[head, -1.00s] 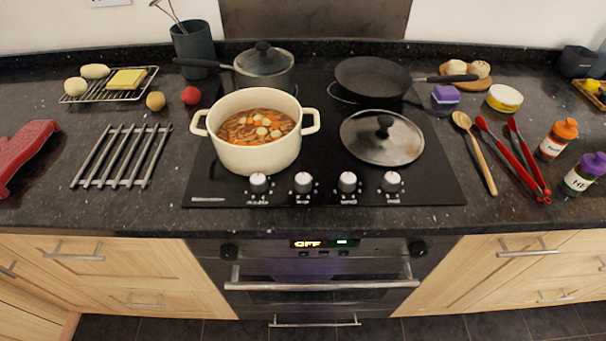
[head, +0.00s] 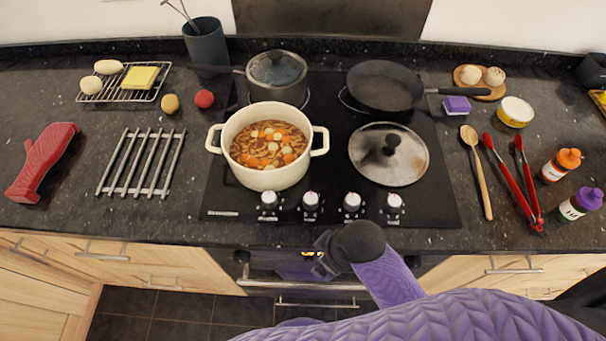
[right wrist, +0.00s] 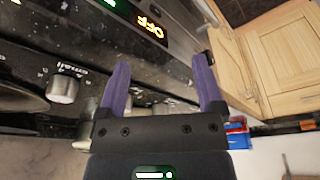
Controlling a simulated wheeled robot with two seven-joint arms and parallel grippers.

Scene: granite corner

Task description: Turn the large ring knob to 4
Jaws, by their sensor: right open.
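A row of silver knobs runs along the front of the black hob: the leftmost knob (head: 269,200), a second knob (head: 311,202), a third knob (head: 352,203) and the rightmost knob (head: 394,204). Their labels are too small to read in the head view. My right gripper (head: 325,248) is in front of the counter edge, below the middle knobs and apart from them. In the right wrist view its two purple fingers (right wrist: 160,85) are open and empty. That view shows one knob (right wrist: 63,88) beside a word like "small", and another knob partly behind a finger. My left gripper is out of view.
A cream pot of soup (head: 267,170) stands close behind the left knobs. A glass lid (head: 389,155) lies behind the right ones. The oven display (right wrist: 150,27) reads OFF. Red tongs (head: 511,185) and a wooden spoon (head: 478,172) lie right of the hob.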

